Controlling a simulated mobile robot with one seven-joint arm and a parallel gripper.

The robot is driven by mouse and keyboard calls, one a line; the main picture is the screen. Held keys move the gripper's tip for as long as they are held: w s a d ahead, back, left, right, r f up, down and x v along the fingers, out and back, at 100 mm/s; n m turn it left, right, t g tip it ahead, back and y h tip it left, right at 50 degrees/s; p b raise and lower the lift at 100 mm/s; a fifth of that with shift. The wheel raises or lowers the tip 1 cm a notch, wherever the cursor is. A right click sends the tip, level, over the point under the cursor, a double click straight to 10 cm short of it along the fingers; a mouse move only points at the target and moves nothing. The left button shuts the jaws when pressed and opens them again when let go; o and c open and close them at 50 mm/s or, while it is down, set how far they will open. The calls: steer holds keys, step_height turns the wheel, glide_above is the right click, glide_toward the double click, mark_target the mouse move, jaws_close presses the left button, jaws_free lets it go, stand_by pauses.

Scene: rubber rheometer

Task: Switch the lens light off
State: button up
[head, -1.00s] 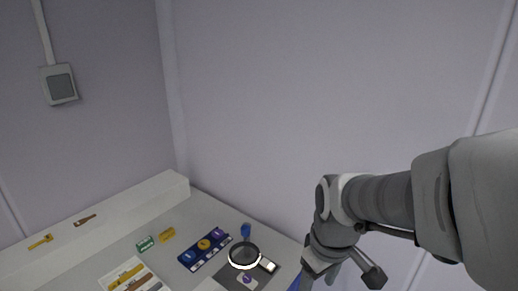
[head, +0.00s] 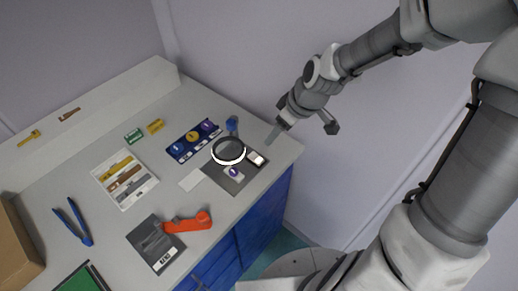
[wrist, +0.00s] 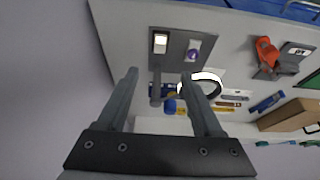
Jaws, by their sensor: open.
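The lens lamp (head: 228,151) is a round magnifier with a bright white ring, standing on a dark mat (head: 245,183) near the table's right edge. Its ring (wrist: 207,78) also glows in the wrist view, partly behind a finger. A small pale switch box (head: 257,158) is on the mat right of the lens; it shows in the wrist view (wrist: 160,43) with a light face. My gripper (head: 272,137) is above the table's right edge, right of the lens and apart from the switch. In the wrist view my gripper (wrist: 159,77) is open and empty.
A blue holder with round pieces (head: 193,140) lies left of the lens. A white tray (head: 125,180), an orange tool (head: 188,222), blue pliers (head: 74,222) and a cardboard box (head: 15,245) lie farther off. A wall stands close behind the arm.

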mark_target(256, 158)
steer(key=b+x, duration=0.5)
steer(key=x, duration=1.2)
steer(key=shift+s, duration=0.1)
jaws_close()
